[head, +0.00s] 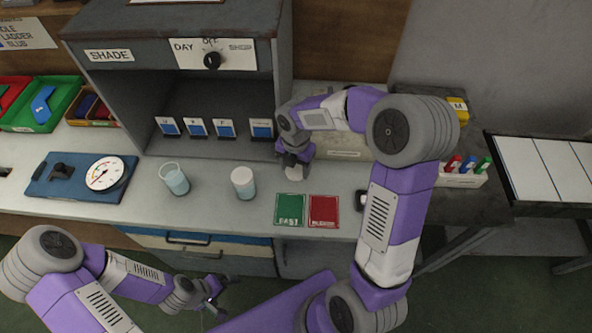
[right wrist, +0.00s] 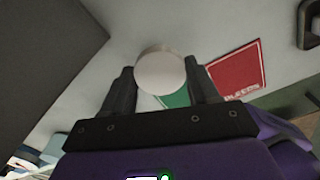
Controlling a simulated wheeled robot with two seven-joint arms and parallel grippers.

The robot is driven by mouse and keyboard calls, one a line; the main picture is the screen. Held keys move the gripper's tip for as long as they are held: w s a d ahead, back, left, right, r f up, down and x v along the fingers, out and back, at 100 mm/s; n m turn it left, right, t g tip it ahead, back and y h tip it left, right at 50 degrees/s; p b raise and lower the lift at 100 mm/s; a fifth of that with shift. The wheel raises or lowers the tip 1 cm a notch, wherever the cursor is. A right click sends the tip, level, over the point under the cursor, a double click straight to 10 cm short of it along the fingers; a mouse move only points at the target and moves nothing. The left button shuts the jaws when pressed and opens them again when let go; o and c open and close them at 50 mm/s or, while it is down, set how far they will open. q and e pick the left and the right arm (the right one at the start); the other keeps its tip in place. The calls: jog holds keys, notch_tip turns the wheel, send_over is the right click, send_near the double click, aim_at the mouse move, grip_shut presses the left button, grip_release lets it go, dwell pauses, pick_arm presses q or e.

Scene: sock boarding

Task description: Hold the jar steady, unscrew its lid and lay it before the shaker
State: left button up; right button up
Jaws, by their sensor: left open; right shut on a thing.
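My right gripper (head: 294,165) is shut on a white round lid (head: 294,173), low over the counter, just behind the green card. In the right wrist view the lid (right wrist: 160,70) sits between the fingertips of the right gripper (right wrist: 162,82). I cannot tell whether the lid touches the counter. A small pale vessel with blue contents (head: 244,184) and a clear glass with blue contents (head: 175,179) stand upright to the left. I cannot tell which is the jar. My left gripper (head: 213,297) is open and empty, low in front of the counter. I cannot make out the shaker.
A green card (head: 290,210) and a red card (head: 324,211) lie at the counter's front edge. A blue board with a round dial (head: 105,173) is at left. A grey shade booth (head: 180,95) stands behind. A rack with coloured vials (head: 462,172) is at right.

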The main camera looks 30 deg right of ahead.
aim_at(296, 170)
jog(key=shift+w+d+f, duration=0.1)
jog(key=shift+w+d, duration=0.2)
jog(key=shift+w, duration=0.15)
jog(key=shift+f+b, duration=0.8)
jog(key=shift+f, duration=0.85)
jog(key=shift+f, duration=0.2)
jog(key=o, duration=1.2)
jog(key=shift+c, duration=0.2)
jog(key=shift+r, duration=0.15)
notch_tip(296, 170, up, 12)
jog(key=p, duration=0.3)
jog(key=shift+r+p, duration=0.1)
jog(key=shift+p, duration=0.3)
